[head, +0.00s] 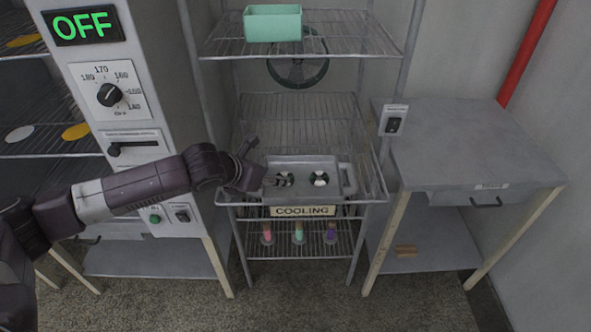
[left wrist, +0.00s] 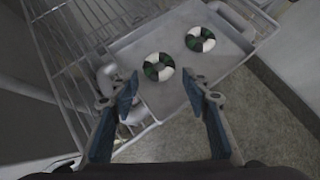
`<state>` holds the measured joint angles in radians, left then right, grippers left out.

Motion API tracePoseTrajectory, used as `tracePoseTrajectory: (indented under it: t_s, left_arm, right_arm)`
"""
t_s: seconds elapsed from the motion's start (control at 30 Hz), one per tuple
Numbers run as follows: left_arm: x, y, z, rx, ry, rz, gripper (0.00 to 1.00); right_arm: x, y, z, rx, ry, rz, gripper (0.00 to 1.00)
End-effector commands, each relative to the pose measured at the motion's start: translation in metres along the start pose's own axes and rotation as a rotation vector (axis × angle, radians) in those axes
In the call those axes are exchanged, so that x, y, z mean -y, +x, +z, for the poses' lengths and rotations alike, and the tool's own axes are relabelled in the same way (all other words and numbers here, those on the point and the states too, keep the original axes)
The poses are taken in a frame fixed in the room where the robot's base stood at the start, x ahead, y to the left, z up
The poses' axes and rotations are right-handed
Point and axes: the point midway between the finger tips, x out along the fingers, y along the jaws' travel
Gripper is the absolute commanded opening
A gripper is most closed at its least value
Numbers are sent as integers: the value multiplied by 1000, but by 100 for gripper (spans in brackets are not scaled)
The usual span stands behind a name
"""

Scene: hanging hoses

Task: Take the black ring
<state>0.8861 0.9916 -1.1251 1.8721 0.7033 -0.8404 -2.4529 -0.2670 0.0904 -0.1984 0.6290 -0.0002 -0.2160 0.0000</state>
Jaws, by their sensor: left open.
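Two rings lie flat on the grey metal tray (head: 310,163), each banded in dark green or black and white. I see no plain black ring. The left ring (head: 286,185) is nearer my left gripper and is the nearer ring (left wrist: 151,73) in the left wrist view. The other ring (head: 320,184) lies to its right and shows farther off in the left wrist view (left wrist: 208,45). My left gripper (head: 262,172) is at the tray's left end. In the left wrist view its fingers (left wrist: 165,92) are spread, empty, with the nearer ring just beyond the gap. My right gripper is not in view.
The tray stands on a wire rack (head: 227,199) with a COOLING sign (head: 303,211) and several coloured pieces below. A green bin (head: 272,24) sits on the shelf above. A grey table (head: 470,150) stands at right, an oven panel (head: 125,100) at left.

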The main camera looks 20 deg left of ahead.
Motion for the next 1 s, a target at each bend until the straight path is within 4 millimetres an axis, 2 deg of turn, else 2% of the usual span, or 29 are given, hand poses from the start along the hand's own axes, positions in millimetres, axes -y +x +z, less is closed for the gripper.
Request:
tracePoseTrajectory:
  t_s: [0.07, 0.17, 0.3, 0.4, 0.47, 0.6, 0.73, 0.87, 1.0]
  left_arm:
    - [0, 6, 0, -2, 0, 0, 43]
    - [0, 17, 0, -2, -1, 0, 43]
    - [0, 29, 0, -2, -3, 0, 43]
    - [0, 39, 0, -2, -2, 0, 43]
    - [-1, 47, 1, -2, -4, 0, 43]
    - [-2, 65, -1, -2, -3, 0, 43]
    - [-1, 74, -1, -1, -1, 0, 43]
    - [-2, 76, -1, 0, -1, 1, 43]
    - [-2, 76, -1, 0, -1, 0, 43]
  right_arm:
    - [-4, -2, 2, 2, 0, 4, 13]
    - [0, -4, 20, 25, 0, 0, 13]
    - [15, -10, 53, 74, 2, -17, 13]
    - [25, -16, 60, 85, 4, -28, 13]
    - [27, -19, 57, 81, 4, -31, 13]
    - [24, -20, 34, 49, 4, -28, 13]
    - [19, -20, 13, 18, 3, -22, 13]
    - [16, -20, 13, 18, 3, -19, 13]
    - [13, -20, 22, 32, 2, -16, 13]
